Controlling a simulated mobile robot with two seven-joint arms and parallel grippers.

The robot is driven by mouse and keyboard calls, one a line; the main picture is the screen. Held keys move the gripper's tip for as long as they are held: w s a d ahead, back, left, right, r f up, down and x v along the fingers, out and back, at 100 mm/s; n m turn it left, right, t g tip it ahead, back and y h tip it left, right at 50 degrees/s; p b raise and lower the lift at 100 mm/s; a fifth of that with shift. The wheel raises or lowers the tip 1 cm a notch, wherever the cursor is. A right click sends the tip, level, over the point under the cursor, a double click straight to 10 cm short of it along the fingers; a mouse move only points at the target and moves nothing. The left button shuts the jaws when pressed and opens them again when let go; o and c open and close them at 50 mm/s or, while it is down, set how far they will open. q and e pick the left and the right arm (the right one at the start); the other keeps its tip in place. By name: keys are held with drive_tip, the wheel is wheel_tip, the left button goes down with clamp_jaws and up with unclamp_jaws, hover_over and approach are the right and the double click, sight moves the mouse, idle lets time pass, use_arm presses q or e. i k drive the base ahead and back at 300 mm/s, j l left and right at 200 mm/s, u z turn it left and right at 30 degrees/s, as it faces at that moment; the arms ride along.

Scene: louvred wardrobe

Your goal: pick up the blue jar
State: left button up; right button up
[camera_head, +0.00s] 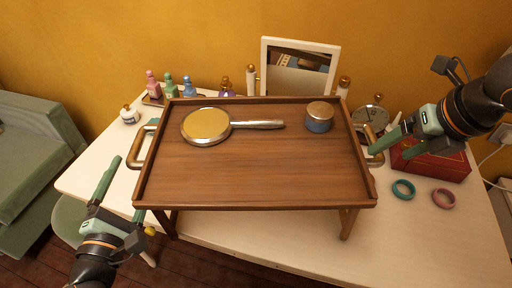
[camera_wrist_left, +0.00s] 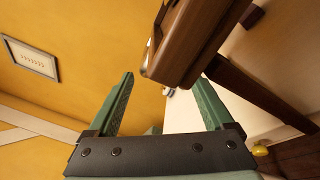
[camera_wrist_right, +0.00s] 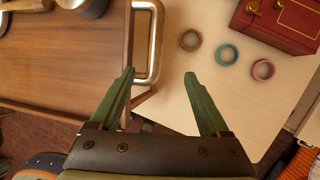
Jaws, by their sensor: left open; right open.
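The blue jar (camera_head: 319,124) has a copper-coloured lid and stands upright near the back right corner of the wooden tray (camera_head: 260,189). Part of the jar also shows at the top edge of the right wrist view (camera_wrist_right: 88,7). My right gripper (camera_head: 371,151) is open and empty at the tray's right handle (camera_wrist_right: 147,42), to the right of the jar. My left gripper (camera_head: 110,180) is open and empty, left of the tray's front left corner and well away from the jar.
A round hand mirror (camera_head: 206,124) lies on the tray, left of the jar. Bracelets (camera_head: 403,189) and a red box (camera_head: 436,160) are on the white table to the right. Small bottles (camera_head: 170,87) and a framed mirror (camera_head: 299,67) stand behind the tray.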

sight(319, 114)
drive_tip(key=k, duration=1)
